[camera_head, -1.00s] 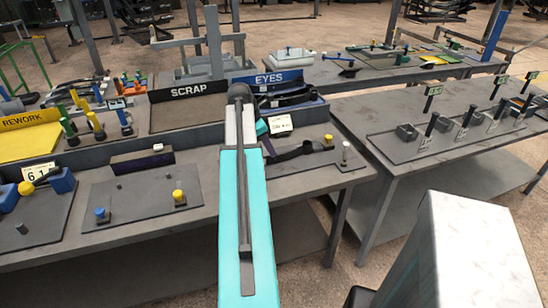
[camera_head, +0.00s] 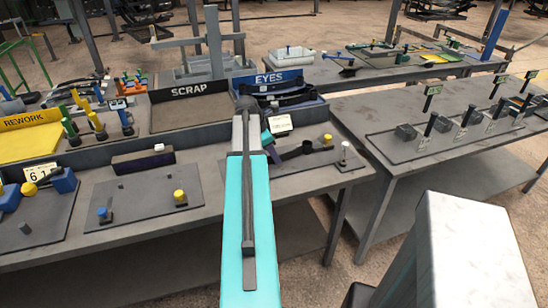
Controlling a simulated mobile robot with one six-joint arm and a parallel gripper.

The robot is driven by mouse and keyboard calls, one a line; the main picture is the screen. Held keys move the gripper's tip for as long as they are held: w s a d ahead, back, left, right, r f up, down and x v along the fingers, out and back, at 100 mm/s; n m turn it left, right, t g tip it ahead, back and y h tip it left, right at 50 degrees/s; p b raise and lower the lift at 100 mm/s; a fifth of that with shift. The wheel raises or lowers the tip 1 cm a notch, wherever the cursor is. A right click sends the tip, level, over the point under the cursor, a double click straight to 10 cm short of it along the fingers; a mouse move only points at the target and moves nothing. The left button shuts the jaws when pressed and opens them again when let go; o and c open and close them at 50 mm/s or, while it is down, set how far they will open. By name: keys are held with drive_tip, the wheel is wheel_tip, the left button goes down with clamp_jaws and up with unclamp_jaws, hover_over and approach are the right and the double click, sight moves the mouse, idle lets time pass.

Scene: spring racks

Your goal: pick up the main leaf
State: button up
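Dark curved leaf strips (camera_head: 297,97) lie in the blue bin marked EYES (camera_head: 285,77). I cannot tell from the frame whether one of them is the main leaf. A dark, band-like piece (camera_head: 292,153) is on the bench plate just right of my arm, partly covered. My teal arm reaches forward up the middle of the view. A small part of its far end (camera_head: 268,136) shows beside the arm, near a white tag (camera_head: 280,124). My gripper's fingers cannot be made out, so neither their opening nor anything held shows.
The SCRAP tray (camera_head: 190,112) and yellow REWORK tray (camera_head: 32,143) stand left of the EYES bin. A dark block (camera_head: 143,161) and a plate with blue and yellow knobs (camera_head: 140,195) lie nearer. The right table (camera_head: 390,105) carries upright posts. Its near-left surface is clear.

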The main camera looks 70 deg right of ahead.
clamp_jaws()
drive_tip(key=shift+r, duration=0.1)
drive_tip(key=shift+d+r, duration=0.1)
idle(0.3)
drive_tip(key=shift+r, duration=0.45)
wheel_tip(320, 180, up, 9)
drive_tip(key=b, duration=0.2)
idle(0.8)
